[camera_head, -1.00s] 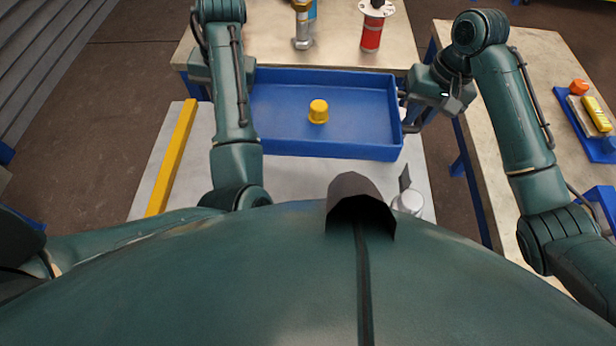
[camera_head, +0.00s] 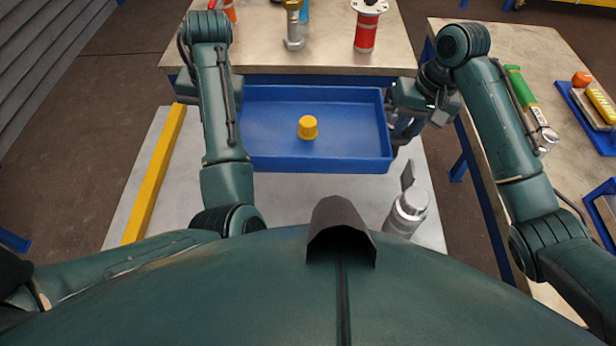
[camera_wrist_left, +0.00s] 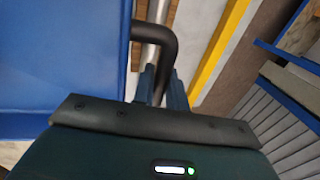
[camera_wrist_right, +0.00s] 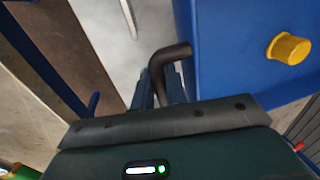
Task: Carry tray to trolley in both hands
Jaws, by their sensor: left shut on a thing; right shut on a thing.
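The blue tray (camera_head: 315,163) is held level between my two arms, in front of the back bench, with a yellow cap-like piece (camera_head: 308,127) standing inside it. My left gripper (camera_wrist_left: 160,88) is shut on the tray's dark bent handle (camera_wrist_left: 168,45) on its left side; in the head view my arm hides this grip. My right gripper (camera_head: 402,133) is shut on the matching handle (camera_wrist_right: 160,62) on the right side. The yellow piece also shows in the right wrist view (camera_wrist_right: 289,48). I cannot tell for sure which surface is the trolley.
A pale grey surface (camera_head: 290,195) with a yellow bar (camera_head: 155,175) lies below the tray; a silver cylinder (camera_head: 408,212) stands at its right. The back bench (camera_head: 330,58) holds a red flanged vessel (camera_head: 367,28) and others. A side table (camera_head: 470,60) with several items stands right.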

